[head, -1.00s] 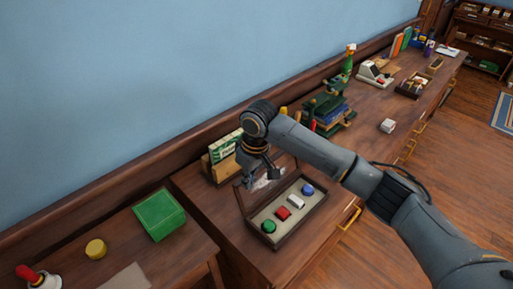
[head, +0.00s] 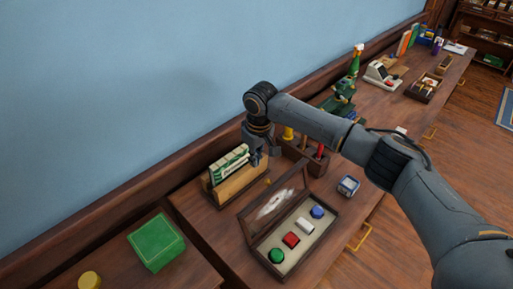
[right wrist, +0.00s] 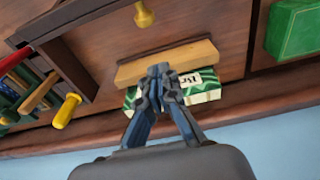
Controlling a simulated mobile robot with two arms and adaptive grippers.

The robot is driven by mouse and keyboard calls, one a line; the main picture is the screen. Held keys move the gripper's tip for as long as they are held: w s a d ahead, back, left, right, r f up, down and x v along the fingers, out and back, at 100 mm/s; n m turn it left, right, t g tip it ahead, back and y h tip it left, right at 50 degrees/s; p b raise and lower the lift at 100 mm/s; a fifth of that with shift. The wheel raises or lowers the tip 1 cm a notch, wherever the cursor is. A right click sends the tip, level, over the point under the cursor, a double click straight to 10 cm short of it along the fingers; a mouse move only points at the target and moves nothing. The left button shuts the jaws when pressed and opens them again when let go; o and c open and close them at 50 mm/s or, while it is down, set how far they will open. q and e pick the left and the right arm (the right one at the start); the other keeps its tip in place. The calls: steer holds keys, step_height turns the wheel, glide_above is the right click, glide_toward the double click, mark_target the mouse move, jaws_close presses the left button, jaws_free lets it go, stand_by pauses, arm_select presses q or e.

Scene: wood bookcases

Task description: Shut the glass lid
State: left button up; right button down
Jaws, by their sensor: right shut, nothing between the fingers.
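The glass lid (head: 274,204) of a shallow dark wood case (head: 315,239) stands open, tilted up from the case's back edge, with a pale glare on its glass. A small yellow knob (head: 268,181) shows at the lid's far side; a yellow knob (right wrist: 144,15) also shows in the right wrist view. In the case lie a green (head: 276,255), a red (head: 291,240), a white (head: 304,226) and a blue piece (head: 317,212). My right gripper (head: 257,162) is shut and empty, pointing down behind the lid; its tips (right wrist: 158,70) appear over the wooden holder. My left gripper is out of view.
A wooden holder (head: 240,185) with a green-and-white box (head: 230,160) stands close behind the lid. A tool rack (head: 312,160) and a small blue-and-white box (head: 348,186) are to the right. A green box (head: 156,242) sits on the lower left top.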

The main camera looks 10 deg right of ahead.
arm_select(q)
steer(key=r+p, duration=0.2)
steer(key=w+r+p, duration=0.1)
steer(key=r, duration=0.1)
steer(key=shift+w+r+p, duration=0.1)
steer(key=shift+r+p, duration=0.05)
steer(key=shift+p, duration=0.25)
arm_select(e)
steer(key=f, duration=0.1)
steer(key=s+d+f, duration=0.1)
steer(key=s+f, duration=0.1)
steer(key=f, duration=0.1)
steer(key=shift+s+d, duration=0.2)
steer(key=shift+d, duration=0.2)
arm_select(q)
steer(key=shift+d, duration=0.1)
arm_select(e)
steer(key=shift+w+f, duration=0.1)
